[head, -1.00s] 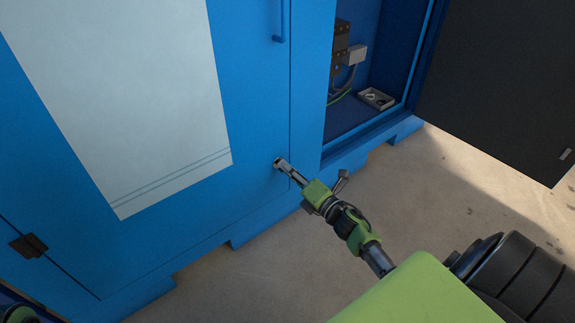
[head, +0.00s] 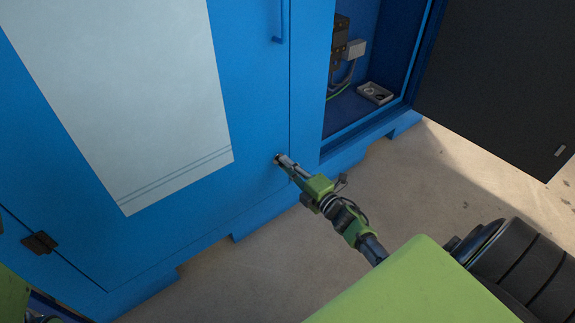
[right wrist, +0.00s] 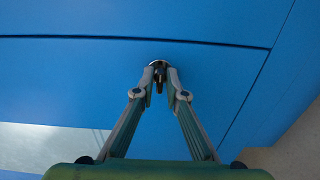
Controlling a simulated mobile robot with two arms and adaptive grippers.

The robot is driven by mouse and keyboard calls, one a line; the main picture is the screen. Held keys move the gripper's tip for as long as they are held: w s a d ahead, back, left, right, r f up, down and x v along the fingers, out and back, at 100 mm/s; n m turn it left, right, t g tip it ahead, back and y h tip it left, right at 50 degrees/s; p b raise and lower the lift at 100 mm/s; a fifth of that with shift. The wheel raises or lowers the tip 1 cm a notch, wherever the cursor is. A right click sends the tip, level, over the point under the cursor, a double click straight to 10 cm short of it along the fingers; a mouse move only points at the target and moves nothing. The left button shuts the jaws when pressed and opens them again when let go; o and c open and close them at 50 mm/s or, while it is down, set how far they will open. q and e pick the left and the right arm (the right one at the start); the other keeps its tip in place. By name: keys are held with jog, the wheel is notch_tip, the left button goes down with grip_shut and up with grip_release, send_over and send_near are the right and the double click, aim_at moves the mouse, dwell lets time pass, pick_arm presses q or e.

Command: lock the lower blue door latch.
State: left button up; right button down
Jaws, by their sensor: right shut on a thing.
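The lower latch (head: 277,158) is a small dark round fitting near the lower right edge of the closed blue door (head: 252,110). My right gripper (head: 284,163) reaches it from the lower right, its fingertips shut on the latch. In the right wrist view the two fingers (right wrist: 160,80) close in on either side of the latch (right wrist: 158,65), a small dark piece with a pale ring. The fingertips hide part of it, and I cannot tell its turn angle. My left gripper does not show; only a green part of my left arm is at the lower left edge.
A blue handle (head: 279,28) sits higher on the door. To the right is an open compartment with a small tray (head: 375,93) and a dark open door (head: 500,75). A hinge (head: 39,243) is at the lower left. Bare floor (head: 450,190) lies in front.

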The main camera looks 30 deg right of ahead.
jog(key=c, duration=2.2)
grip_release()
jog(key=shift+s, duration=0.1)
jog(key=s, duration=0.8)
jog(key=s+d, duration=0.1)
jog(key=s, duration=0.3)
jog(key=shift+w, duration=0.1)
